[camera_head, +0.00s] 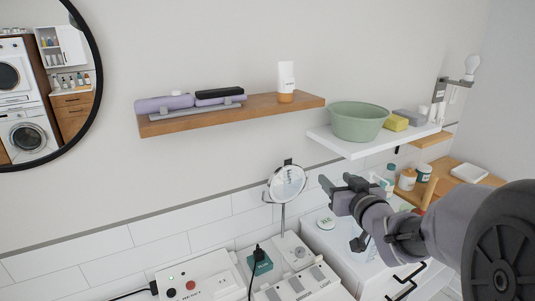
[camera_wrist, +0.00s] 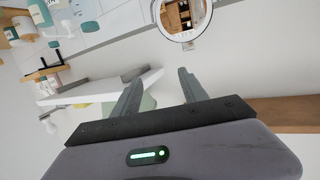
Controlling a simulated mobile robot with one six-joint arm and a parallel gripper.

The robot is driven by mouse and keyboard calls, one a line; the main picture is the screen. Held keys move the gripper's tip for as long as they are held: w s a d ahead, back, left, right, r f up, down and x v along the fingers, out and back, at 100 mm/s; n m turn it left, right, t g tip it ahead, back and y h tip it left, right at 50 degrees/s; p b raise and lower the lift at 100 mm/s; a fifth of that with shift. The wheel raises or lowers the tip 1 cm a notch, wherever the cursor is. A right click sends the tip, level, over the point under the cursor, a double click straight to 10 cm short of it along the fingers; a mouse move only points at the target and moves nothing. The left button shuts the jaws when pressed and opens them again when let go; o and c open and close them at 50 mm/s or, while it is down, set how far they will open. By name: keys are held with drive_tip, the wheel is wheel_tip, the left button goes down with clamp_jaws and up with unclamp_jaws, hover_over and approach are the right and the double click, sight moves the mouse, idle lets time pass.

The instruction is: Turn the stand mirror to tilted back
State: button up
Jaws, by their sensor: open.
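The stand mirror (camera_head: 287,183) is a small round mirror on a thin stem, standing on the white counter below the shelves. It faces into the room and looks close to upright; its exact tilt is hard to tell. In the wrist view the round mirror (camera_wrist: 187,18) shows at the top edge, partly cut off, with a wooden reflection in it. My gripper (camera_head: 336,184) is open and empty, to the right of the mirror and apart from it. In the wrist view both fingers of my gripper (camera_wrist: 159,78) are spread with nothing between them.
A wooden shelf (camera_head: 205,119) and a white shelf (camera_head: 344,146) with a green bowl (camera_head: 357,122) are above. A red-buttoned box (camera_head: 197,284) and a teal item (camera_head: 260,263) are near the mirror's base. Bottles and jars (camera_head: 407,178) stand behind my arm.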

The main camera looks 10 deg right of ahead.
sight(288, 159)
drive_tip(key=w+a+f+n+y, duration=0.1)
drive_tip(key=w+a+y, duration=0.1)
drive_tip(key=w, duration=0.4)
drive_tip(key=w+a+n+y+b, duration=0.1)
drive_tip(key=w+a+y, duration=0.1)
drive_tip(key=w+a, duration=0.2)
drive_tip(key=w+a+f+n+y, duration=0.1)
drive_tip(key=w+a, duration=0.2)
drive_tip(key=w, duration=0.5)
drive_tip(key=shift+a+f+n+y+b, duration=0.2)
drive_tip(key=shift+f+n+y+b, duration=0.15)
drive_tip(key=shift+n+y, duration=0.05)
clamp_jaws()
idle(0.5)
